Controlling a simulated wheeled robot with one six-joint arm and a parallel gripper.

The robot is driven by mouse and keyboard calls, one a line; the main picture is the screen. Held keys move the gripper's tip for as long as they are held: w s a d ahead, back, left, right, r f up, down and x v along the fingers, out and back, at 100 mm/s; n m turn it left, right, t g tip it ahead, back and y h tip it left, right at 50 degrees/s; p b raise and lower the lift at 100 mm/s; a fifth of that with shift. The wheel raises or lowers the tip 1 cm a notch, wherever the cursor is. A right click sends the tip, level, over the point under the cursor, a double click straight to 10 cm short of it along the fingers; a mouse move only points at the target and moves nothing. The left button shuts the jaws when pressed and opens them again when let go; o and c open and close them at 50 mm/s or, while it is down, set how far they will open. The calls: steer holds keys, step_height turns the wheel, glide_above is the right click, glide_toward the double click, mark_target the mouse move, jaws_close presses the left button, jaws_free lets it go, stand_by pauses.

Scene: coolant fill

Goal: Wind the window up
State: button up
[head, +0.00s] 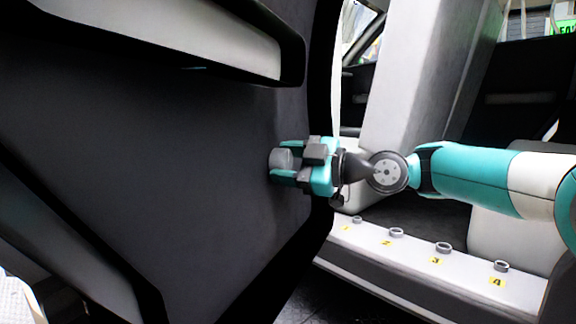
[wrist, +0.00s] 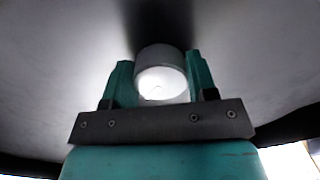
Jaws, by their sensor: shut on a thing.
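The dark inner door panel (head: 170,150) fills the left of the head view. A grey round knob (head: 281,160) stands out from it near its right edge. My gripper (head: 284,166) is shut on the knob, with one teal finger on each side. In the wrist view the knob (wrist: 161,72) sits between the two fingers (wrist: 160,82), its pale round end facing the camera. The window glass cannot be made out in either view. Whether the knob sits on a crank arm is hidden.
A light armrest (head: 200,35) with a dark rim juts from the door above my gripper. To the right, a pale sill (head: 415,262) carries several grey rings beside yellow number labels. Pale seats (head: 415,75) stand behind it.

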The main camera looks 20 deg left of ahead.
steer(key=shift+s+a, duration=0.1)
steer(key=shift+s, duration=0.1)
steer(key=o, duration=0.9)
steer(key=shift+w, duration=0.1)
steer(key=shift+w+d, duration=0.1)
steer(key=shift+d, duration=0.45)
steer(key=d+p, duration=0.5)
steer(key=d, duration=1.1)
steer(key=shift+s+d, duration=0.2)
